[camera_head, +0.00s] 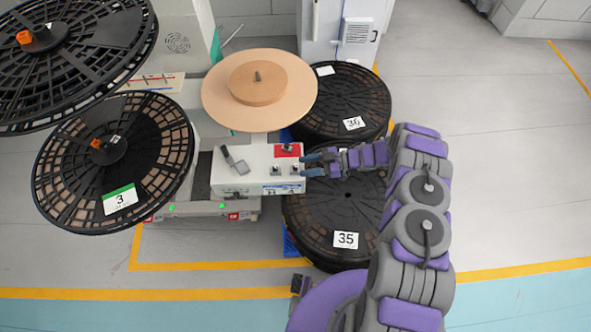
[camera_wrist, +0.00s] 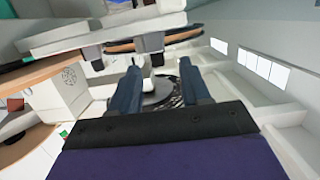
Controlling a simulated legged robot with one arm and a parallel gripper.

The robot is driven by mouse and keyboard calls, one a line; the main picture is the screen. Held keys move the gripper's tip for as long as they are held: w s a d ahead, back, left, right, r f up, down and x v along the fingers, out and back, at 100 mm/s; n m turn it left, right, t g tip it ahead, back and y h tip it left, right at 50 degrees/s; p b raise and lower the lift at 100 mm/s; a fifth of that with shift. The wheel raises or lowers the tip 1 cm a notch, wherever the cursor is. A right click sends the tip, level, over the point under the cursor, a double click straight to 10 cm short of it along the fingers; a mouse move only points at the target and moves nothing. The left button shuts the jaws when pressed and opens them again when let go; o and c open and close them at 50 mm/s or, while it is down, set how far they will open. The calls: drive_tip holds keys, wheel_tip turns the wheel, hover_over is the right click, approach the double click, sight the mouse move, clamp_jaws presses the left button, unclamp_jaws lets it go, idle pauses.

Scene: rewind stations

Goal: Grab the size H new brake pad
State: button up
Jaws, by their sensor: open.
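No part in view can be read as a size H brake pad. A white control box (camera_head: 225,184) on the rewind machine carries a dark grey lever-like part (camera_head: 235,160), a red part (camera_head: 287,150) and small dark knobs (camera_head: 276,170). My gripper (camera_head: 305,165) is at the right end of this box, fingers pointing left, open. Whether it touches the box I cannot tell. In the wrist view my gripper (camera_wrist: 160,66) has its two blue fingers apart with nothing held between them. A small white object (camera_wrist: 148,85) shows beyond, in the gap.
Reel 3 (camera_head: 160,130), another large black reel (camera_head: 95,30) and a tan disc (camera_head: 300,95) stand around the box. Floor on the right is clear.

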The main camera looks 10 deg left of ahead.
sight(295, 167)
drive_tip(key=b+x, duration=0.1)
drive_tip(key=x, duration=0.3)
drive_tip(key=shift+a, duration=0.3)
drive_tip(key=c, duration=0.9)
